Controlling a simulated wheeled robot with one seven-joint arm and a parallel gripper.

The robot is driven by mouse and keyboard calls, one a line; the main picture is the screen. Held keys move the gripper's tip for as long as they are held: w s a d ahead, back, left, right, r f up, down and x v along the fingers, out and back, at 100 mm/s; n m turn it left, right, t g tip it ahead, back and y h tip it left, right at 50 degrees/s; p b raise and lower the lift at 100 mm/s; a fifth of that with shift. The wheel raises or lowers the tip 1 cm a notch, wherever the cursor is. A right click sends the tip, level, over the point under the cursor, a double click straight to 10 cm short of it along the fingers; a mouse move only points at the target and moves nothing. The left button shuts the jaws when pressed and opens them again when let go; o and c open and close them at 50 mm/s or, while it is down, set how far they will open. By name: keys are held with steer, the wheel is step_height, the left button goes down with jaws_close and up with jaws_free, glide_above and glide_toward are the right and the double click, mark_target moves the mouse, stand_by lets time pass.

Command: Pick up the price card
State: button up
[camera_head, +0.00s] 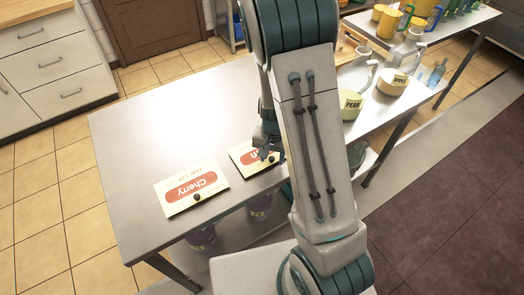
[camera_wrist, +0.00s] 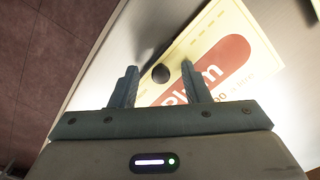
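The Plum price card (camera_wrist: 205,60), cream with a red oval label and a small dark knob (camera_wrist: 160,74), lies flat on the metal table. In the head view this card (camera_head: 243,160) is partly hidden by my arm and gripper. My gripper (camera_wrist: 158,70) is open over the card's edge, its fingers apart on either side of the knob. I cannot tell whether the fingertips touch the card. In the head view my gripper (camera_head: 266,147) is largely hidden by my arm.
The table top (camera_head: 150,120) is clear behind the cards. Purple containers (camera_head: 202,238) stand below its front edge.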

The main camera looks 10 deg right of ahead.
steer(key=c, duration=0.8)
steer(key=shift+r, duration=0.1)
steer(key=shift+r, duration=0.4)
step_height(320, 180, up, 4)
steer(key=shift+w+f, duration=0.1)
steer(key=shift+f, duration=0.15)
steer(key=w+d+r, duration=0.2)
steer(key=d+r, duration=0.1)
steer(key=r, duration=0.1)
steer(key=w+d+r+p, duration=0.1)
steer(key=w+d+r, duration=0.1)
steer(key=d+r, duration=0.1)
steer(key=w+d+r, duration=0.2)
steer(key=d+r, duration=0.1)
steer(key=r, duration=0.1)
steer(key=shift+w+d+r+p, duration=0.25)
steer(key=shift+w+r+p, duration=0.05)
steer(key=shift+p, duration=0.05)
steer(key=shift+a, duration=0.1)
